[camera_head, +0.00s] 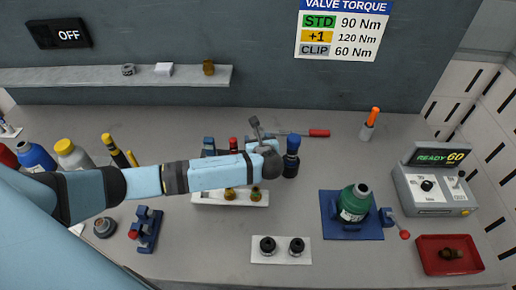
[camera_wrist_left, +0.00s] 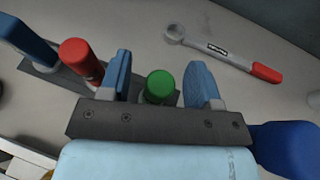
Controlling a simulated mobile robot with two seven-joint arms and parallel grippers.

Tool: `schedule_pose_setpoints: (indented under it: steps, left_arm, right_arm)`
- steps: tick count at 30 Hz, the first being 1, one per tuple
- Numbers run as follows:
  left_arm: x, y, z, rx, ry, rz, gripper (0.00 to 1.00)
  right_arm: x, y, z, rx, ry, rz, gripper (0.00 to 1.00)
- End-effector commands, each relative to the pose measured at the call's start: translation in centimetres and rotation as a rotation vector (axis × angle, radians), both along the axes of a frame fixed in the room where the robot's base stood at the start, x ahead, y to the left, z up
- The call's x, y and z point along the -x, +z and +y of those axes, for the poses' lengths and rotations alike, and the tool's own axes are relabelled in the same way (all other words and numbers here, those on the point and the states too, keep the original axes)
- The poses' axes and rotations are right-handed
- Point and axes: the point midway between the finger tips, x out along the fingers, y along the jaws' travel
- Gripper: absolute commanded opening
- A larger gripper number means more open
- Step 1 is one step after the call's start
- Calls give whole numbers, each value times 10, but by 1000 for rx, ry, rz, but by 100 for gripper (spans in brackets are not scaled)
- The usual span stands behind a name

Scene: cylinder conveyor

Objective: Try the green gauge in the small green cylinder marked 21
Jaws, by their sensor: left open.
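The green gauge (camera_wrist_left: 160,86) stands in a rack between the two blue fingers of my left gripper (camera_wrist_left: 160,88) in the left wrist view. The fingers are open, with gaps visible on both sides of it. A red gauge (camera_wrist_left: 80,58) stands beside it, outside the fingers. In the head view my left arm hides the green gauge and the fingertips; the red gauge (camera_head: 233,144) shows behind the arm. My right gripper is not in view.
A wrench with a red handle (camera_head: 319,133) lies behind the rack. A dark blue object (camera_head: 291,157) stands close right of my wrist. A white block with two black fittings (camera_head: 281,250), a red tray (camera_head: 449,270) and a READY 60 console (camera_head: 434,185) stand nearby.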

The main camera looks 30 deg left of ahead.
Motion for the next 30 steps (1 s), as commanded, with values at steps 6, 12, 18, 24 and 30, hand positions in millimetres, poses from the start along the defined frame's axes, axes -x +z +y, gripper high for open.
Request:
schedule_pose_setpoints:
  steps: [6,12,18,24,30]
  left_arm:
    - [-11,-6,8,2,-1,0,57]
    - [-10,-6,8,2,-1,0,51]
    - [-10,-6,8,2,-1,0,5]
    - [-10,-6,8,1,-1,-1,0]
    - [-11,-2,8,2,0,-1,0]
  right_arm:
    - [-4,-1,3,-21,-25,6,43]
    - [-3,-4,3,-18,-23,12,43]
    - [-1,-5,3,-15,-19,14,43]
    - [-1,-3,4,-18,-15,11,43]
    - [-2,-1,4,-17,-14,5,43]
